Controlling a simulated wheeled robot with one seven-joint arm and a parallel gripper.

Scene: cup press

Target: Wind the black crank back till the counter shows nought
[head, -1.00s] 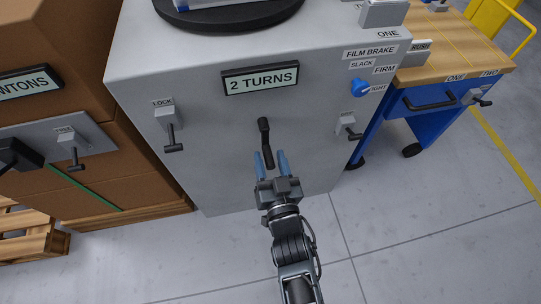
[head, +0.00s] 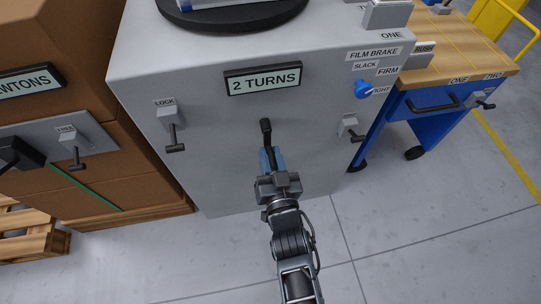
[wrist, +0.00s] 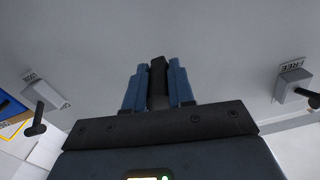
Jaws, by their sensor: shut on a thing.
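In the wrist view the crank (wrist: 158,75) stands between the two blue fingers (wrist: 157,88). The fingers hide part of the crank's lower end.
A LOCK lever (head: 172,130) is on the cabinet to the left, and another lever (head: 350,127) to the right. A blue film brake knob (head: 363,90) sits upper right. Brown cartons (head: 70,50) stand left, a blue workbench (head: 425,105) right. The floor in front is clear.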

